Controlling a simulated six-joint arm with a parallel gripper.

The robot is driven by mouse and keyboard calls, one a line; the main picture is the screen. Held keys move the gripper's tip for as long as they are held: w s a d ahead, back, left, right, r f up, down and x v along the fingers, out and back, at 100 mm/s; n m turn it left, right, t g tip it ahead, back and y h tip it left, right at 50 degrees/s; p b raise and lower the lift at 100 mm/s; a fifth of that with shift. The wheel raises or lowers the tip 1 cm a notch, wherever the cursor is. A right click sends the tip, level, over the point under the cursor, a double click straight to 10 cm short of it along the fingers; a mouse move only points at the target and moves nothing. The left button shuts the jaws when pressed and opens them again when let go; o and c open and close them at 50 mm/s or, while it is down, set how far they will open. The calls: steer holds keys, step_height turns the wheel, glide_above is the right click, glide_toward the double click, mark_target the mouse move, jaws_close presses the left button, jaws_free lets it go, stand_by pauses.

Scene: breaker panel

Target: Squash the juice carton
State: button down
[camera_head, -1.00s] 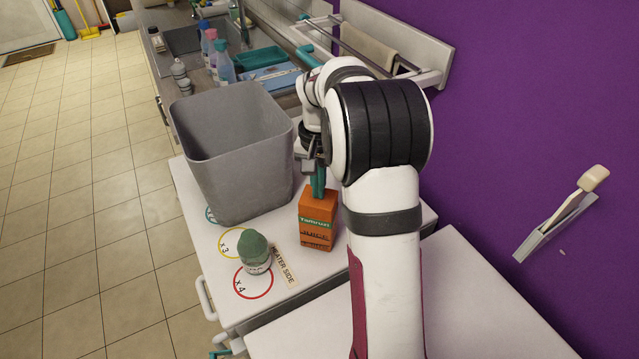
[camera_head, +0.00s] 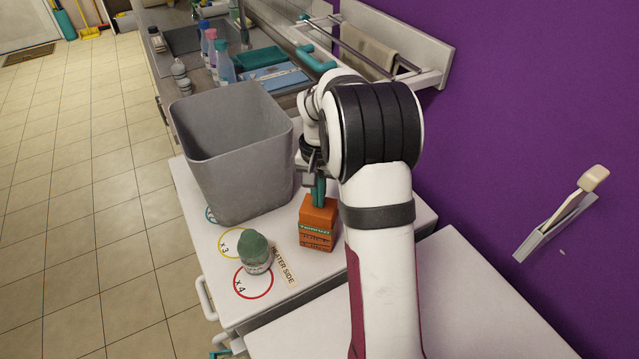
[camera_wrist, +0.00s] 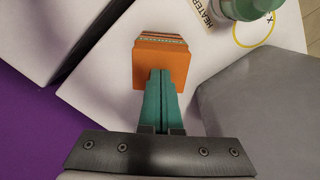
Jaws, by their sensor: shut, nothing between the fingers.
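The orange juice carton (camera_head: 318,226) stands upright on the white cart top. It looks short, and its printed front is squeezed into folds. In the wrist view the carton's orange top (camera_wrist: 172,58) faces the camera. My gripper (camera_head: 319,197) points down with its teal fingers shut, and the tips are on or right at the carton's top. The shut fingers also show in the wrist view (camera_wrist: 161,76), side by side with nothing between them. The exact contact under the tips is hidden.
A grey bin (camera_head: 240,165) stands left of the carton. A green-capped jar (camera_head: 257,252) stands front left, inside a red circle. The purple wall (camera_head: 520,100) rises at the right. A second white surface (camera_head: 450,300) lies in front, beyond a gap.

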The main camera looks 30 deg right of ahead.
steer(key=shift+f, duration=0.7)
step_height(320, 180, up, 5)
stand_by(0.4)
